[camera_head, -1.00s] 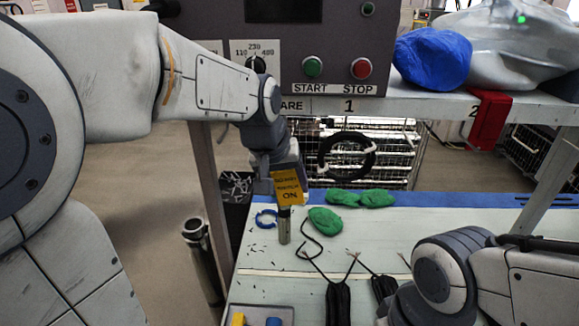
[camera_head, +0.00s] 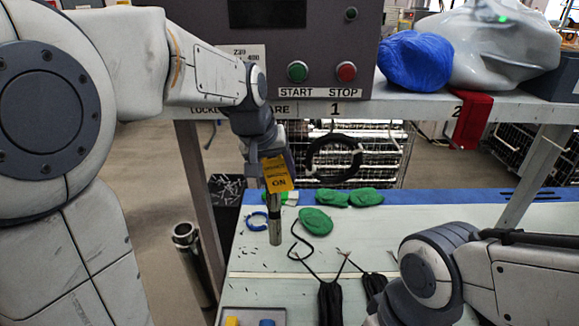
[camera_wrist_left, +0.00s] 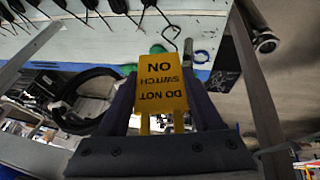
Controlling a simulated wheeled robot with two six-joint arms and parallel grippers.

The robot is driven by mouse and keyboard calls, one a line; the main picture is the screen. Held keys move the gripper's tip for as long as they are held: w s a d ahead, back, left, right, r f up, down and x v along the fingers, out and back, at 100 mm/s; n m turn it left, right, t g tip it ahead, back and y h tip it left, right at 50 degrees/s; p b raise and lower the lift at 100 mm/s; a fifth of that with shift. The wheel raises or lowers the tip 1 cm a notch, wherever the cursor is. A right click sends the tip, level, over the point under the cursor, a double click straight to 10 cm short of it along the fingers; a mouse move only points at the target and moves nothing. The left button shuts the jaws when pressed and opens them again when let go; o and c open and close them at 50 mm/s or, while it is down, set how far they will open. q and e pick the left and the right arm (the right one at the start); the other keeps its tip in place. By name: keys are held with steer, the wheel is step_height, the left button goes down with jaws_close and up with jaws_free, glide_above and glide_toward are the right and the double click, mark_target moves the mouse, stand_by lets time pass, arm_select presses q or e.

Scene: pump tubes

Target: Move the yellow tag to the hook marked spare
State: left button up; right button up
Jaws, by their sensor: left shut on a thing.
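The yellow tag (camera_head: 278,172), printed "DO NOT SWITCH ON", is held in the air in front of the shelf, below its front edge. My left gripper (camera_head: 268,160) is shut on it; in the left wrist view the tag (camera_wrist_left: 160,92) sits between the dark fingers, its print upside down. The shelf-edge label ending in "ARE" (camera_head: 283,107) is partly covered by my left arm. The hook under that label is hidden or cannot be made out. My right forearm enters at the lower right; its gripper is out of view.
A black coil (camera_head: 333,158) hangs under label 1, right of the tag. A metal cylinder (camera_head: 275,225) stands below the tag.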

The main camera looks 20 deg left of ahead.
arm_select(q)
steer(key=shift+w+a+f+p, duration=0.1)
steer(key=shift+w+a+p, duration=0.1)
steer(key=shift+w, duration=0.55)
steer(key=shift+w+a+p, duration=0.15)
steer(key=shift+w+a, duration=0.1)
steer(key=shift+w, duration=0.45)
steer(key=shift+w+a+f+p, duration=0.1)
steer(key=shift+w+a+p, duration=0.1)
steer(key=shift+w, duration=0.55)
steer(key=shift+w+a+f, duration=0.15)
steer(key=shift+w+f, duration=0.35)
steer(key=shift+w, duration=0.15)
steer(key=o, duration=1.4)
